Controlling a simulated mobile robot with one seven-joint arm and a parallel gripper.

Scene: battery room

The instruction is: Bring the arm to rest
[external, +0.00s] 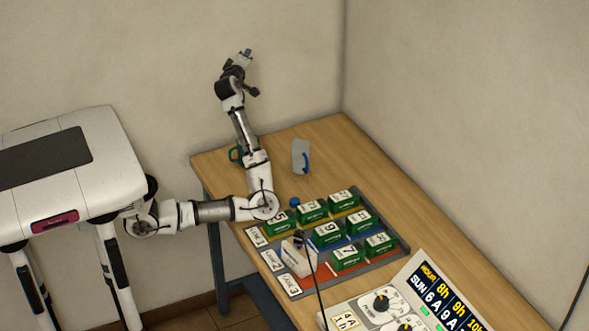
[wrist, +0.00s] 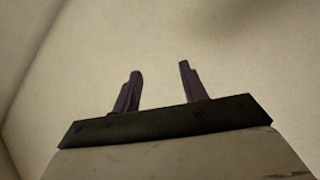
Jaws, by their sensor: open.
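My arm rises from my base over the table's left end and bends upward. My gripper (external: 246,53) is at the arm's top, high above the table and in front of the wall. In the wrist view my gripper (wrist: 157,85) shows two dark fingers spread apart with only bare wall between them. It is open and empty, and touches nothing.
The wooden table (external: 400,203) holds a tray (external: 395,256) with several green batteries, a grey-and-blue item (external: 300,157), and a green item (external: 235,154) partly behind my arm. A control panel (external: 410,300) stands at the front right. Air around the gripper is free.

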